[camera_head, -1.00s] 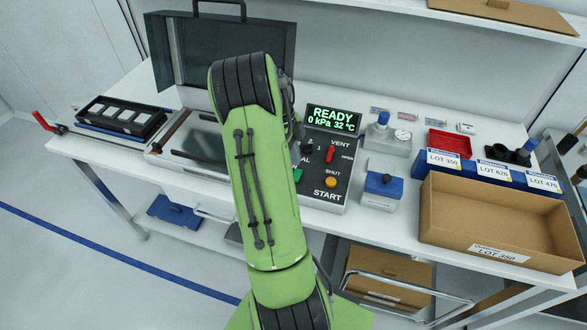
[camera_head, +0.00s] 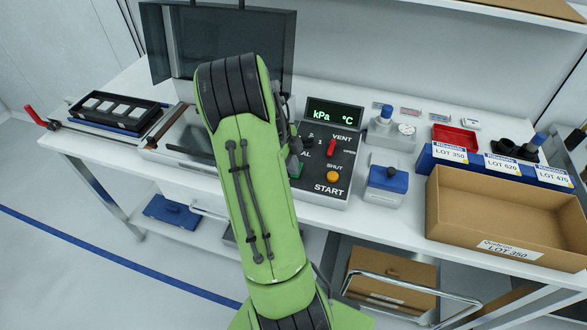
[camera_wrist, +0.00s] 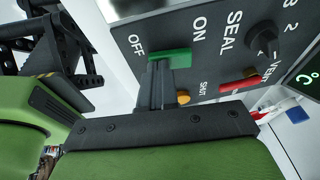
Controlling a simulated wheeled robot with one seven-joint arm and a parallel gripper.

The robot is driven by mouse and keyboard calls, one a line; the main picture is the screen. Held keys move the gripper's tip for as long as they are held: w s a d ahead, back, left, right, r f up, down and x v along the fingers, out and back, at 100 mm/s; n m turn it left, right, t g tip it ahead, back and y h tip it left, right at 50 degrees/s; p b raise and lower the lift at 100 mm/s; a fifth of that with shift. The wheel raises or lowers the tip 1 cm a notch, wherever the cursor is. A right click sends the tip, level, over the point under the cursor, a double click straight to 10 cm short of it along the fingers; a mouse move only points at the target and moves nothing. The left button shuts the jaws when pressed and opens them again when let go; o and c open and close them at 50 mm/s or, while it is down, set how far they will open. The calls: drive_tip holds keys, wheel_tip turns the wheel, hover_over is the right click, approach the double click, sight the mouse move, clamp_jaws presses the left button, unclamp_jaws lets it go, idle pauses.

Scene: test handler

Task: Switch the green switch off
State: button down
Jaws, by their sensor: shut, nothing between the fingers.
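The green switch (camera_wrist: 180,57) is on the dark control panel (camera_wrist: 215,72), between the OFF and ON labels in the wrist view. In the head view my arm hides most of the gripper. The panel display (camera_head: 333,115) shows only "kPa" and "°C".
A red switch (camera_head: 331,147), an orange button (camera_head: 333,176) and a black knob (camera_wrist: 264,40) are close by on the panel. A blue-topped block (camera_head: 388,180) and a cardboard box (camera_head: 500,215) stand to the right. An open dark lid (camera_head: 270,45) rises behind my arm.

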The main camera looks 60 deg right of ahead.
drive_tip(key=shift+a, duration=0.15)
drive_tip(key=shift+w+d+r+p, duration=0.15)
drive_tip(key=shift+d+p, duration=0.35)
drive_tip(key=shift+d, duration=0.5)
drive_tip(key=shift+r, duration=0.15)
drive_tip(key=r+p, duration=0.2)
drive_tip(key=r, duration=0.1)
drive_tip(key=shift+s+a+r, duration=0.1)
drive_tip(key=shift+s+r, duration=0.05)
drive_tip(key=shift+s, duration=0.05)
drive_tip(key=a+p+v, duration=0.1)
drive_tip(key=a+v, duration=0.1)
drive_tip(key=v, duration=0.8)
drive_tip(key=shift+a, duration=0.2)
